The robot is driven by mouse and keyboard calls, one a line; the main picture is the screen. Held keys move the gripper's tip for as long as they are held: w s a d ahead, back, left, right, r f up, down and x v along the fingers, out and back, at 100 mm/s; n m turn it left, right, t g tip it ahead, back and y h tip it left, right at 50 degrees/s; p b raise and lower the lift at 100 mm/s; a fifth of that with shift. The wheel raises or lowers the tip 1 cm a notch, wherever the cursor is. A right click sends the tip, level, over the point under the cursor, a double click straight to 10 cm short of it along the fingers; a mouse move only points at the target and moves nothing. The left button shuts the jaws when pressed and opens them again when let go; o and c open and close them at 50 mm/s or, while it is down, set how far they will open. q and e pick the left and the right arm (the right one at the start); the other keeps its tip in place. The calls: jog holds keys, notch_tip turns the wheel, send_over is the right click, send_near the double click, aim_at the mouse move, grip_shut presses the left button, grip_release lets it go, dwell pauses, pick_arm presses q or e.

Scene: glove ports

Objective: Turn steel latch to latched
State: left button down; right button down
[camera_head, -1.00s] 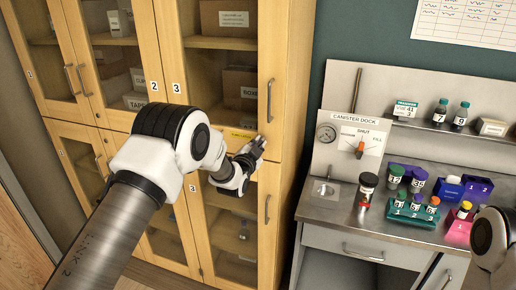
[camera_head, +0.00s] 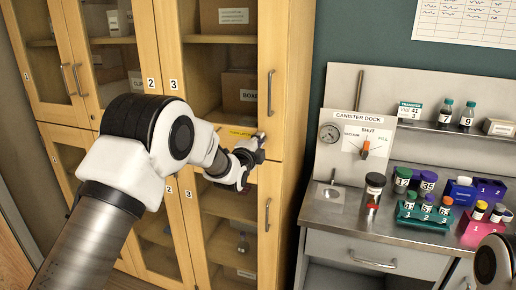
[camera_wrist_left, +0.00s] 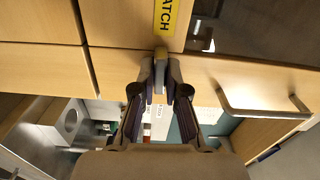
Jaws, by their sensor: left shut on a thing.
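The steel latch (camera_wrist_left: 160,70) is a small grey metal tab on the front of the wooden cabinet, at the upper centre of the left wrist view. A yellow label (camera_wrist_left: 166,16) reading "ATCH" in its visible part sits beside it and also shows small in the head view (camera_head: 240,132). My left gripper (camera_wrist_left: 160,88) is shut on the latch, one finger on each side. In the head view the left gripper (camera_head: 259,142) is at the cabinet front by door 3, and it hides the latch. My right gripper is out of view; only part of that arm shows at lower right.
The tall cabinet has glass doors and bar handles; one door handle (camera_head: 270,93) is just above my gripper, another (camera_head: 267,215) below. To the right, a steel bench (camera_head: 340,213) carries a canister dock panel (camera_head: 345,140), a dark canister (camera_head: 373,190) and several racked vials (camera_head: 420,215).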

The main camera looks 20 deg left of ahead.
pick_arm(q)
jog(key=shift+m, duration=0.5)
jog(key=c, duration=1.2)
grip_release()
jog(key=shift+d, duration=0.15)
jog(key=s, duration=1.2)
jog(key=shift+a, duration=0.2)
jog(key=shift+f, duration=0.1)
